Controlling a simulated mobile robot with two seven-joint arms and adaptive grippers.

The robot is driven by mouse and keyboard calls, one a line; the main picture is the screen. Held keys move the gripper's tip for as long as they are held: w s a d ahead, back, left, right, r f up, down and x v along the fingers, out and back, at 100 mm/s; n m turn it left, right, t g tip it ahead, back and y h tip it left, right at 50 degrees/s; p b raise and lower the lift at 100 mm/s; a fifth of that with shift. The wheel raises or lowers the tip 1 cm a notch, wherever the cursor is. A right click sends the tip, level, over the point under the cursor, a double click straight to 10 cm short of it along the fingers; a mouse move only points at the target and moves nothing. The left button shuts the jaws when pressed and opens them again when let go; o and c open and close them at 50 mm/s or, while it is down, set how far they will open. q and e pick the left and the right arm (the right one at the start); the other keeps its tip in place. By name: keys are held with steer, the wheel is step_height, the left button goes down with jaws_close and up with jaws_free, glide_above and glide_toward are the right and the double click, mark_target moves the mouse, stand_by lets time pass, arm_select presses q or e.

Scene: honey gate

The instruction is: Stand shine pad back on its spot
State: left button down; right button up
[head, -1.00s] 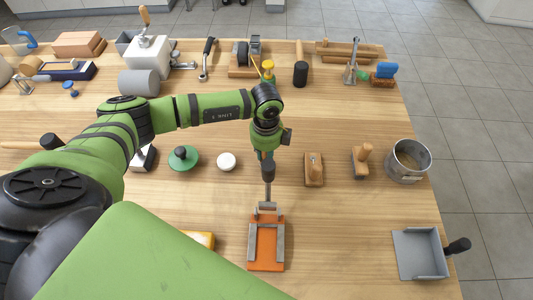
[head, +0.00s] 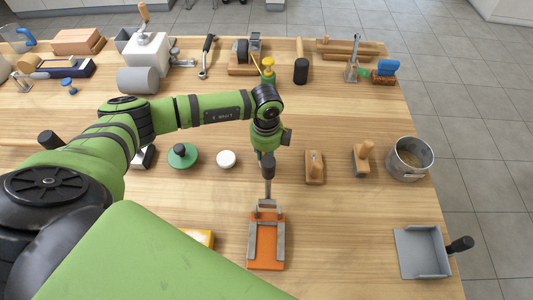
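I cannot tell for sure which thing is the shine pad. A green round pad with a dark knob (head: 183,156) lies flat left of centre, and a small white disc (head: 226,159) lies right of it. My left gripper (head: 266,157) points down at mid-table, right of both and apart from them. A dark grip on a steel shaft (head: 268,187) stands at the fingertips, over the back end of an orange board with grey brackets (head: 266,243). The grip hides the fingers, so I cannot see whether they hold it. My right gripper is out of view.
Wooden-handled blocks (head: 314,167) and (head: 361,160), a metal pot (head: 409,159) and a grey dustpan (head: 422,252) stand to the right. A yellow block (head: 201,238) is partly hidden by my arm. Several tools line the back. Bare wood lies between board and dustpan.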

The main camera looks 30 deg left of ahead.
arm_select(q)
steer(key=shift+f, duration=0.3)
steer(key=c, duration=0.9)
jaws_free()
steer(key=shift+c, duration=0.2)
steer(key=shift+r, duration=0.1)
steer(key=shift+r+p, duration=3.15)
steer(key=shift+r, duration=0.8)
